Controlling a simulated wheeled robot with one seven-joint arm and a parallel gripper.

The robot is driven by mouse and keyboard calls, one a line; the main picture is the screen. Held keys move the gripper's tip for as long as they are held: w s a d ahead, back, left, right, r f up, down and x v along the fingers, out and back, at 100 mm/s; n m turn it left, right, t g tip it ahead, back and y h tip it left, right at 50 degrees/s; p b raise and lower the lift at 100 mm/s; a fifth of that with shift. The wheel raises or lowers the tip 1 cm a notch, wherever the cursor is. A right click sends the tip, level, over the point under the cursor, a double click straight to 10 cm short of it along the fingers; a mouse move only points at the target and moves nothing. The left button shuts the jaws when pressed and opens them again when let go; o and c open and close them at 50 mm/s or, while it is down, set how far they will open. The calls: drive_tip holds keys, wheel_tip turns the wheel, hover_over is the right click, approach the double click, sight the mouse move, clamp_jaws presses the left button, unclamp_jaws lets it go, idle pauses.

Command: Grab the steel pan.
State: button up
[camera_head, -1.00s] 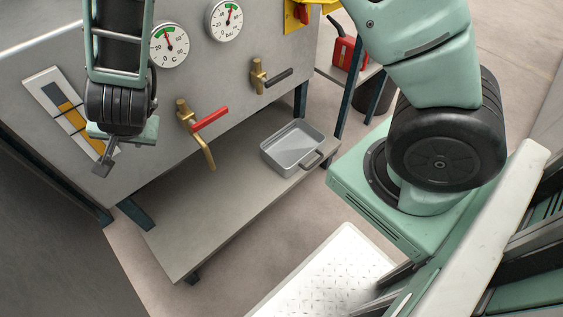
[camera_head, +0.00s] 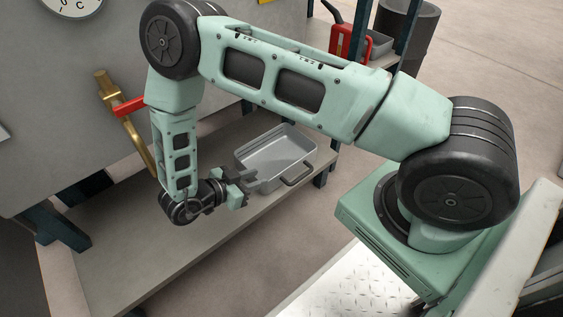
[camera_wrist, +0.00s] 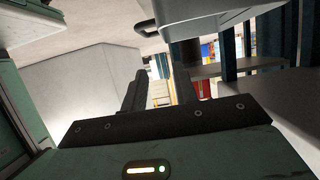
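The steel pan (camera_head: 272,166) is a grey rectangular pan with a loop handle (camera_head: 298,173) on its near right side. It stands on the lower shelf (camera_head: 215,229) of the grey machine. My gripper (camera_head: 247,186) is at the pan's near left corner in the head view, partly covering that corner. In the wrist view the pan (camera_wrist: 205,14) shows at the top edge, cut off, with part of its handle (camera_wrist: 145,26). My gripper (camera_wrist: 160,88) has its dark fingers apart with nothing between them. I cannot tell whether it touches the pan.
A brass valve with a red lever (camera_head: 130,107) sticks out of the machine front (camera_head: 60,110) left of my arm. A red can (camera_head: 343,43) and dark bin (camera_head: 408,35) stand at the back. A white tread plate (camera_head: 350,283) lies in front of the shelf.

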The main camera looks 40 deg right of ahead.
drive_tip(key=b, duration=0.4)
approach(292, 165)
drive_tip(key=x, duration=0.3)
drive_tip(key=shift+s+d+f, duration=0.15)
drive_tip(key=shift+s+d, duration=0.1)
drive_tip(key=shift+d, duration=0.15)
drive_tip(key=b+x, duration=0.2)
drive_tip(key=x, duration=0.1)
drive_tip(key=b+x, duration=0.2)
drive_tip(key=shift+w+d+f, duration=0.1)
drive_tip(key=shift+w, duration=0.25)
clamp_jaws()
idle(0.4)
